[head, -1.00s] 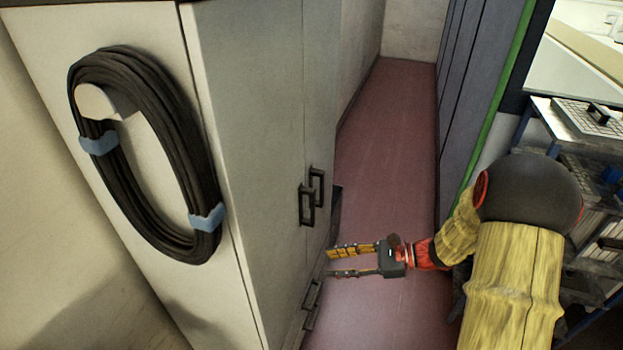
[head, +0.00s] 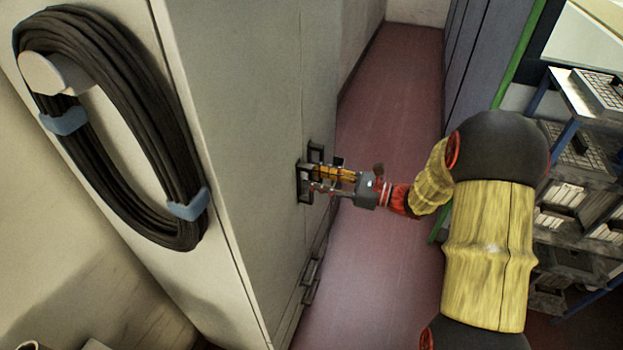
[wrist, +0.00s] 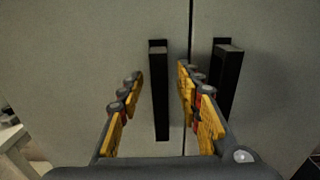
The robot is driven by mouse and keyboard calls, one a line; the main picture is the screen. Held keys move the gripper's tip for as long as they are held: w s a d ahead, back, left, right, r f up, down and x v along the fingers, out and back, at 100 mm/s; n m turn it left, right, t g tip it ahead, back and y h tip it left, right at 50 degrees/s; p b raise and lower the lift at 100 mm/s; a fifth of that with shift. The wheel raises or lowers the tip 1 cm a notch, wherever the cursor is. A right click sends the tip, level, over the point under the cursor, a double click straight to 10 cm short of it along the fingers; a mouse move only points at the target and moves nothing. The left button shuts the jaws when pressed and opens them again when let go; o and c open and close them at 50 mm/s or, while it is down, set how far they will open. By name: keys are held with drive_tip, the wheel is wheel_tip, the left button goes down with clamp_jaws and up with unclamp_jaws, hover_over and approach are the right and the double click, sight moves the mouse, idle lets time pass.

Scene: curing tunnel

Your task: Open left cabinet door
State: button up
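The grey cabinet has two closed doors, the left door (head: 245,130) with its panel also in the wrist view (wrist: 75,60), and the right door (wrist: 275,50). The left door's black bar handle (wrist: 160,95) stands upright beside the door seam; in the head view it (head: 299,184) is partly covered by my gripper. My gripper (wrist: 161,78) is open, with one yellow-padded finger on each side of this handle. I see gaps between handle and both fingers. In the head view my gripper (head: 312,180) is right at the handle. The right door's handle (wrist: 229,80) is just outside the right finger.
A coiled black hose (head: 110,130) hangs on the cabinet's side. Lower handles (head: 311,280) are below on the cabinet front. The red floor aisle (head: 390,100) is clear. Shelving with trays (head: 580,200) stands to the right, near my arm.

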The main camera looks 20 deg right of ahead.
drive_tip(key=shift+w+a, duration=0.45)
drive_tip(key=shift+a, duration=0.15)
drive_tip(key=c, duration=0.3)
clamp_jaws()
idle(0.4)
